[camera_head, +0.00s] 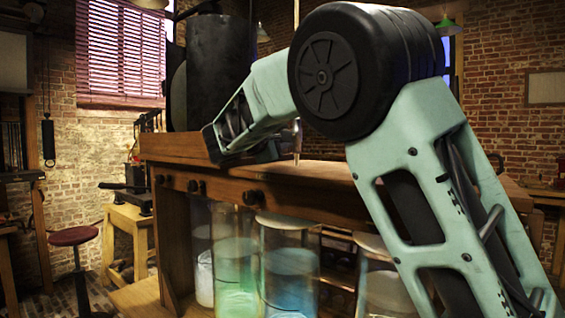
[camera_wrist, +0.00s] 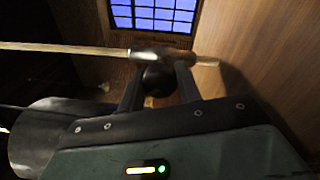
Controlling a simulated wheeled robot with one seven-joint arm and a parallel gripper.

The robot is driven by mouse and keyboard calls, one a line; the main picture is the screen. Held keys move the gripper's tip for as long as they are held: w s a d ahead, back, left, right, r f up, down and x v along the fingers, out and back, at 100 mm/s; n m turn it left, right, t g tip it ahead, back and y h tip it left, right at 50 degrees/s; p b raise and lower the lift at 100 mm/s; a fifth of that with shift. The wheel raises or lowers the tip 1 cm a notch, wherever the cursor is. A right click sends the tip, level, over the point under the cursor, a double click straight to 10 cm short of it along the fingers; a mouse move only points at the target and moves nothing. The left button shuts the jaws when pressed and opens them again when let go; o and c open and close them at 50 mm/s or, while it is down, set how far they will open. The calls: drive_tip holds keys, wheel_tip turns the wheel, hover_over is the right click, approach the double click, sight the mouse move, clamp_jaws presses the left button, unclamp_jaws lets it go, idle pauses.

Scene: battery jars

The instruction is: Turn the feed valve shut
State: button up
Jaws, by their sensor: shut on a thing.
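Glass jars with green liquid (camera_head: 236,262) and blue liquid (camera_head: 289,270) stand under the wooden bench (camera_head: 290,185).
Dark round knobs (camera_head: 193,186) line the bench's front edge. A large black cylinder (camera_head: 221,70) stands on the bench top. A pale wooden strip (camera_wrist: 60,48) crosses the wrist view beside my fingers. A red-topped stool (camera_head: 75,236) stands on the floor at left.

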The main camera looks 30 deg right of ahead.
drive_tip(key=m+b, duration=0.2)
drive_tip(key=b, duration=0.1)
drive_tip(key=m+b, duration=0.2)
drive_tip(key=b, duration=0.1)
drive_tip(key=f+m+b, duration=0.1)
drive_tip(key=m+b, duration=0.1)
drive_tip(key=b, duration=0.1)
drive_tip(key=shift+h+b, duration=0.3)
drive_tip(key=shift+b, duration=0.1)
drive_tip(key=m+b, duration=0.1)
drive_tip(key=b, duration=0.1)
drive_tip(key=m+b, duration=0.2)
drive_tip(key=shift+r+g, duration=0.3)
drive_tip(key=shift+g, duration=0.1)
drive_tip(key=shift+r+m, duration=0.2)
drive_tip(key=shift+m, duration=0.2)
drive_tip(key=o, duration=1)
drive_tip(key=shift+c, duration=0.2)
drive_tip(key=shift+a+b, duration=0.1)
drive_tip(key=shift+b, duration=0.2)
